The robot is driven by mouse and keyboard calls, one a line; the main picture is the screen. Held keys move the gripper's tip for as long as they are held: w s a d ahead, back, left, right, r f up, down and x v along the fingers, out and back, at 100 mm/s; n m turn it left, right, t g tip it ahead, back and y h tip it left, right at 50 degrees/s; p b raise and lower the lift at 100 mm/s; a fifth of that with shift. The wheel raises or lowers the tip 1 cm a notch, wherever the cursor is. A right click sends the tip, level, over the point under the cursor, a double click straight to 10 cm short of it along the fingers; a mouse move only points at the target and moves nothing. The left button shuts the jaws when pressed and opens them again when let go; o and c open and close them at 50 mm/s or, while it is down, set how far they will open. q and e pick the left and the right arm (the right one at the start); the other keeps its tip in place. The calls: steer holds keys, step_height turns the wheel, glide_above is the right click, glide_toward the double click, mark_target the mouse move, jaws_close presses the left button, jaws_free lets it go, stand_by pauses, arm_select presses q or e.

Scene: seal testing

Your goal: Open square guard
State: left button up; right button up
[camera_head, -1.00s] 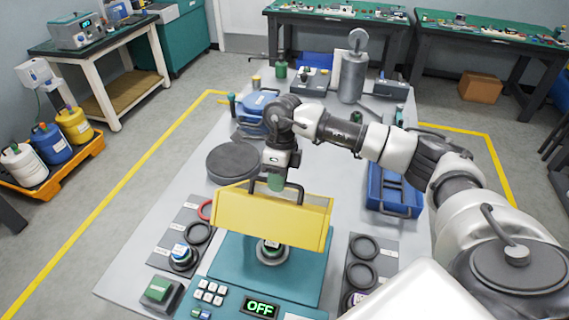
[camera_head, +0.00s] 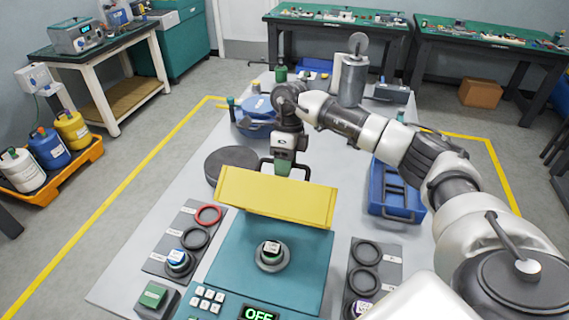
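The yellow square guard (camera_head: 275,198) is swung up and back behind the teal test station (camera_head: 300,262), so the station top is uncovered. A round dark fixture (camera_head: 271,256) with a green-and-white capped piece stands on the station. My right gripper (camera_head: 284,168) points down at the guard's black handle (camera_head: 265,166), behind the yellow panel. Its green fingers appear closed around the handle bar, though the guard's top edge hides part of the grip. My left gripper is not in view.
Dark rings and a red ring (camera_head: 208,215) lie on the left mat. More rings lie on the right mat (camera_head: 392,262). A green button box (camera_head: 153,295) and the lit OFF display (camera_head: 259,313) are in front. A round black pad (camera_head: 233,162) and a blue tray (camera_head: 393,190) flank the guard.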

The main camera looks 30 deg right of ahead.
steer(key=shift+o, duration=0.7)
steer(key=shift+r, duration=0.15)
steer(key=shift+a, duration=0.1)
step_height(320, 180, up, 7)
steer(key=p, duration=0.4)
steer(key=shift+r, duration=0.1)
stand_by(0.3)
